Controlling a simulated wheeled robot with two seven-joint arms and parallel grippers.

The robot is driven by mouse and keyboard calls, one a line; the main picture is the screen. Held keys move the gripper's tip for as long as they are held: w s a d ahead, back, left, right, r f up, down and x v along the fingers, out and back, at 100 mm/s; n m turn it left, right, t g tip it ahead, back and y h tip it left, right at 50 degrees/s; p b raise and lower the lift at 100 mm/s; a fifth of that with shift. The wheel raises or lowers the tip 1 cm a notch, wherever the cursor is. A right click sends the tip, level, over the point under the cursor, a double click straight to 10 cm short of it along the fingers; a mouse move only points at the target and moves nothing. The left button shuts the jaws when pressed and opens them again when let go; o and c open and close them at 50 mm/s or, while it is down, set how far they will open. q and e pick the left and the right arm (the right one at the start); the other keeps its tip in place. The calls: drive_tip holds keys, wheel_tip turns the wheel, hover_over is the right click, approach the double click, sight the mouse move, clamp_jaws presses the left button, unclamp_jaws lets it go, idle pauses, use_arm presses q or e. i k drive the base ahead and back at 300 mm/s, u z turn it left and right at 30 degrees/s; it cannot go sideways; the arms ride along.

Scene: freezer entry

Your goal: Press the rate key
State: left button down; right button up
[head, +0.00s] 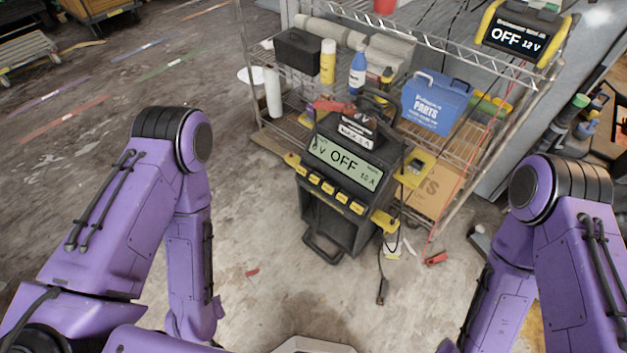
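A black battery charger (340,185) stands on the concrete floor at the centre, its front panel facing me. Its lit display (345,163) reads "OFF" in the middle, with a small volt reading on the left and what looks like "10 A" on the right. Below the display runs a slanting row of several yellow keys (328,187). Their labels are too small to read, so I cannot tell which is the rate key. My two purple arms hang on either side, apart from the charger. Neither gripper's fingers show.
A wire shelf rack (455,150) behind the charger holds bottles, a blue parts box (436,103) and a black case (298,50). A second yellow-framed display (518,38) reads "OFF 12 V" at upper right. Cables and a red clamp (436,259) lie on the floor right of the charger.

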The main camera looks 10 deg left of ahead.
sight(314, 178)
drive_tip(key=u, duration=0.55)
drive_tip(key=k, duration=1.3)
drive_tip(key=u, duration=0.25)
drive_tip(key=i, duration=0.2)
drive_tip(key=z, duration=0.85)
drive_tip(key=i, duration=1.4)
drive_tip(key=u, duration=0.35)
